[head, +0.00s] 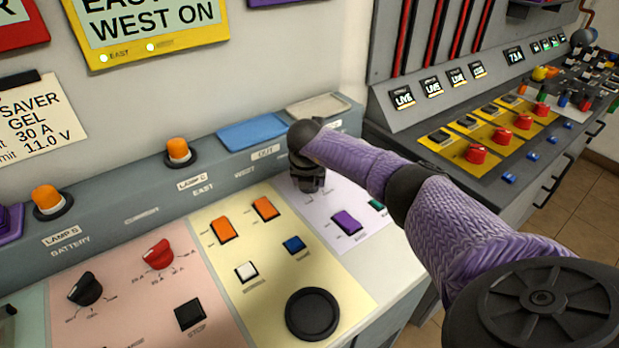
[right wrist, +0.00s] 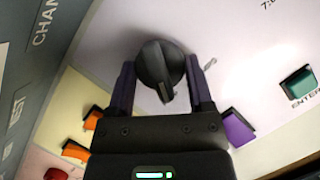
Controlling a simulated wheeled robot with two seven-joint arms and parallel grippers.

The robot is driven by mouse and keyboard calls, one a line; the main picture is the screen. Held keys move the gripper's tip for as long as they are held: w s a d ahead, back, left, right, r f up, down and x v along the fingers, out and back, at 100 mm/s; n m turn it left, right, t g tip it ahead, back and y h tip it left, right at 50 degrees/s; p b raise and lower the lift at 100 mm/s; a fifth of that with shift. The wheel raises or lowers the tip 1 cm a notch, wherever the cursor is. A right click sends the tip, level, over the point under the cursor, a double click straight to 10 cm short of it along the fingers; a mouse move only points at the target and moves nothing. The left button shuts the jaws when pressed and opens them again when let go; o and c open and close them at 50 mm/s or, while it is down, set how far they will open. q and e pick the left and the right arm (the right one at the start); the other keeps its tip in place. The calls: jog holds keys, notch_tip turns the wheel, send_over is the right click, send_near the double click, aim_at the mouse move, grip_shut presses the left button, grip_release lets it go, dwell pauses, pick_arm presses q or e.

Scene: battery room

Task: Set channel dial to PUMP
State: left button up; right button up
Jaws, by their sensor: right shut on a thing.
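The channel dial (right wrist: 158,66) is a round black knob with a raised ridge, on the pale lilac panel. In the right wrist view its ridge runs from the top to the bottom, slightly tilted. My right gripper (right wrist: 160,78) has one finger on each side of the dial and is shut on it. In the head view my right gripper (head: 308,178) points down at the lilac panel (head: 378,247) and hides the dial. No PUMP marking is readable; a small grey mark shows right of the dial in the wrist view. My left gripper is not in view.
A purple switch (head: 346,222) and a green ENTER button (right wrist: 297,84) sit near the dial. Orange switches (head: 221,230), a blue button (head: 294,244) and a large black round knob (head: 312,314) are on the yellow panel. A raised grey rail (head: 110,235) runs behind.

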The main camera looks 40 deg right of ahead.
dwell(0.4)
jog(key=o, duration=1.3)
jog(key=shift+c, duration=0.2)
jog(key=p+v, duration=0.3)
jog(key=v, duration=0.7)
jog(key=shift+p, duration=0.3)
